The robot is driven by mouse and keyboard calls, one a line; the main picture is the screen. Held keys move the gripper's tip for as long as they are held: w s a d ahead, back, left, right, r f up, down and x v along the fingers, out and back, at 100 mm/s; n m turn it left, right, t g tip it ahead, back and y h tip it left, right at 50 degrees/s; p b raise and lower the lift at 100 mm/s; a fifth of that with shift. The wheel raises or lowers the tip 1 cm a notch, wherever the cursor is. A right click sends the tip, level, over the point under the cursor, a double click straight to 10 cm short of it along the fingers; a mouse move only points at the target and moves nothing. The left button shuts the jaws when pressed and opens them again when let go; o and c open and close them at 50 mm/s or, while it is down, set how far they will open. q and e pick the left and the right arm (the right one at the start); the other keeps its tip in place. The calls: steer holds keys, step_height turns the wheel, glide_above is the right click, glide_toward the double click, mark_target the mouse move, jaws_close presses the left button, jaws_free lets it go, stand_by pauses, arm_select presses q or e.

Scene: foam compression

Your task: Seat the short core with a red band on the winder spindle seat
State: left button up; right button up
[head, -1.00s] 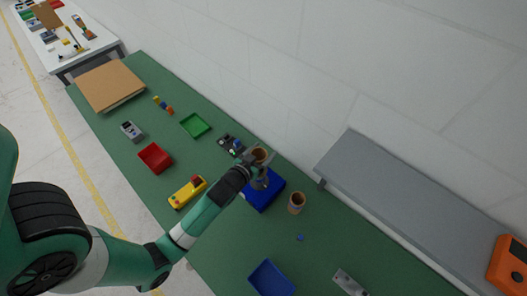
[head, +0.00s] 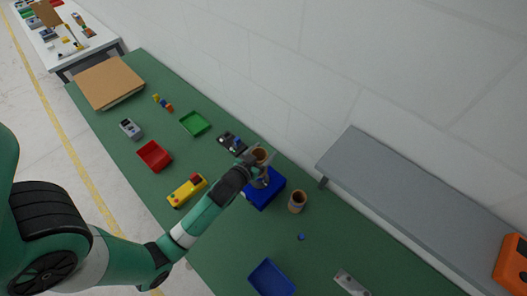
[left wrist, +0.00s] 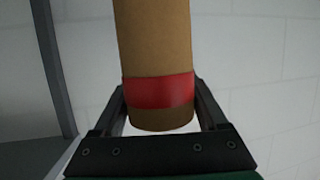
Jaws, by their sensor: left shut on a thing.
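My left gripper (head: 262,172) is shut on the short core with a red band (left wrist: 158,60). In the left wrist view it is a brown cardboard tube between the two fingers, its red band (left wrist: 160,91) near the lower end. In the head view the held core (head: 261,154) shows a dark open end, and it is over or beside a blue block-like thing (head: 264,198). The gap between them is unclear. The gripper partly covers the block, and I cannot make out the spindle seat. My right gripper is not in view.
Another brown core (head: 297,201) stands upright to the right of the blue block. A small blue piece (head: 301,237), a blue tray (head: 271,279) and a grey plate (head: 351,283) lie nearer. A grey shelf (head: 420,195) is at right. A yellow device (head: 187,191) and a red tray (head: 154,156) are at left.

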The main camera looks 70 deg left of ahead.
arm_select(q)
steer(key=shift+f+b, duration=3.6)
steer(key=shift+f, duration=0.4)
steer(key=o, duration=1.3)
steer(key=shift+c, duration=0.2)
steer(key=shift+r, duration=0.1)
steer(key=v, duration=1.1)
steer(key=shift+s+d, duration=0.2)
steer(key=shift+s, duration=0.05)
